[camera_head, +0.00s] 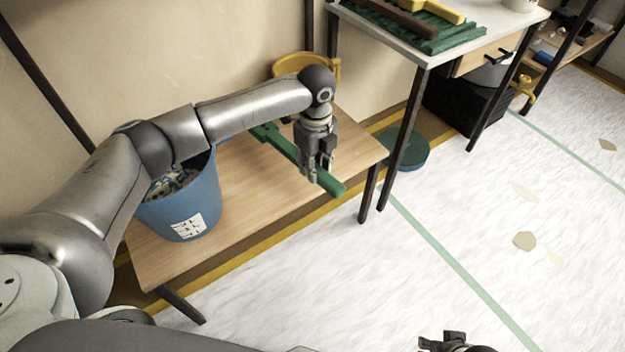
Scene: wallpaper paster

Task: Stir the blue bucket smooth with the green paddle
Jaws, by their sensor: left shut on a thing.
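The blue bucket (205,196) stands upright on the left part of a low wooden bench, with a white label on its front. Its top is partly covered by my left arm, and a lumpy, mixed-coloured content shows inside. The green paddle (332,186) is to the right of the bucket, running from back left to front right at the bench. My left gripper (316,172) points down and is shut on the green paddle. My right gripper (443,342) shows only in part at the bottom edge, away from the bench, and its jaw state is unclear.
The wooden bench (243,222) has bare surface between bucket and paddle. A yellow container (286,66) stands behind my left arm. A taller white-topped table (405,48) with a green ridged mat stands back right. A teal round lid or tub (408,152) is on the floor below.

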